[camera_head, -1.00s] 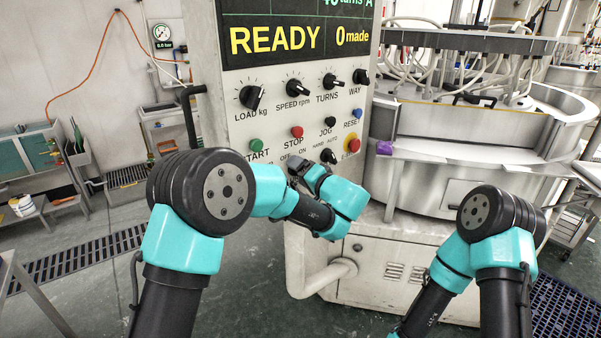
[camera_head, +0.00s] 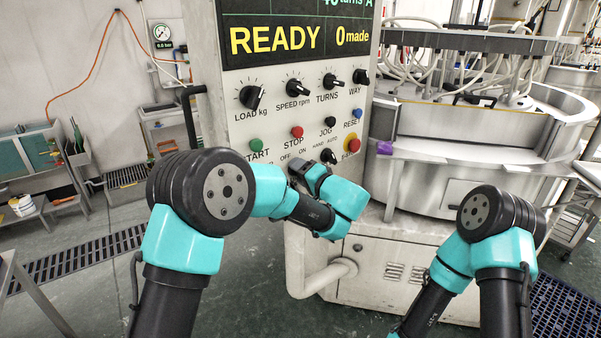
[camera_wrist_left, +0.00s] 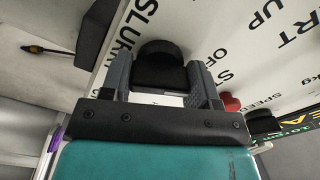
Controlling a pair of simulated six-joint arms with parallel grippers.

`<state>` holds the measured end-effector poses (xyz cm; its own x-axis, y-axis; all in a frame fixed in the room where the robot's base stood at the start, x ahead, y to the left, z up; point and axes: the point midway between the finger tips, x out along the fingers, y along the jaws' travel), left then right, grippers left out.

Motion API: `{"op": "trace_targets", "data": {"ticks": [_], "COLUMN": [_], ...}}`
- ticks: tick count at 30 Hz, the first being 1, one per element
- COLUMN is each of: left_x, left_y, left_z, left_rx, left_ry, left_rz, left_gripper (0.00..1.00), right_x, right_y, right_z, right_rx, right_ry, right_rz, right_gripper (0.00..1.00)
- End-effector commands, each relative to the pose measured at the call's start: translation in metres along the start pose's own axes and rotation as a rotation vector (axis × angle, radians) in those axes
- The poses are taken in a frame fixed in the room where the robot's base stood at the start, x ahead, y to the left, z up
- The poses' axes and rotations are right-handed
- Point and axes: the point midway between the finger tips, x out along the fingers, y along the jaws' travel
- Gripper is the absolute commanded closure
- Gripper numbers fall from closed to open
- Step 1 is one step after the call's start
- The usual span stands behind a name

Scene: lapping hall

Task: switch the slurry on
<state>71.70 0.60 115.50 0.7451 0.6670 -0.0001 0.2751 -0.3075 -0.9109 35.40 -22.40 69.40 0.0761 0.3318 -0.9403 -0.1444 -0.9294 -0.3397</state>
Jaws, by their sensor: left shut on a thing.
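The slurry switch is a black rotary knob (camera_wrist_left: 160,62) on the white panel, shown in the left wrist view beside the printed word SLURRY. My left gripper (camera_wrist_left: 161,78) is shut on this knob, one grey finger on each side. In the head view my left gripper (camera_head: 297,170) is at the lower part of the control panel (camera_head: 235,130), under the OFF and ON labels. There the knob is hidden behind the gripper and wrist. I cannot tell which way the knob points. My right arm is at the lower right, its gripper out of view.
A green START button (camera_head: 256,145), a red STOP button (camera_head: 297,132) and a HAND/AUTO knob (camera_head: 328,156) are close to the left gripper. A red emergency button (camera_head: 352,143) is to the right. The display (camera_head: 290,38) reads READY. A large round machine (camera_head: 465,150) stands at right.

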Motion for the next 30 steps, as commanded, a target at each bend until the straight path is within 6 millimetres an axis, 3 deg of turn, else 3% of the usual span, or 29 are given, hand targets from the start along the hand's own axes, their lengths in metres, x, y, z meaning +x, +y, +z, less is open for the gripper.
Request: {"op": "trace_targets", "data": {"ticks": [30], "left_x": [-0.0002], "left_y": [-0.0006], "left_z": [-0.0003], "left_rx": [0.841], "left_ry": [0.0], "left_rz": [0.0], "left_gripper": [0.68], "right_x": [0.0], "right_y": [0.0], "right_z": [0.0], "right_rx": [0.0], "right_ry": [0.0], "right_rz": [0.0], "right_gripper": [0.57]}}
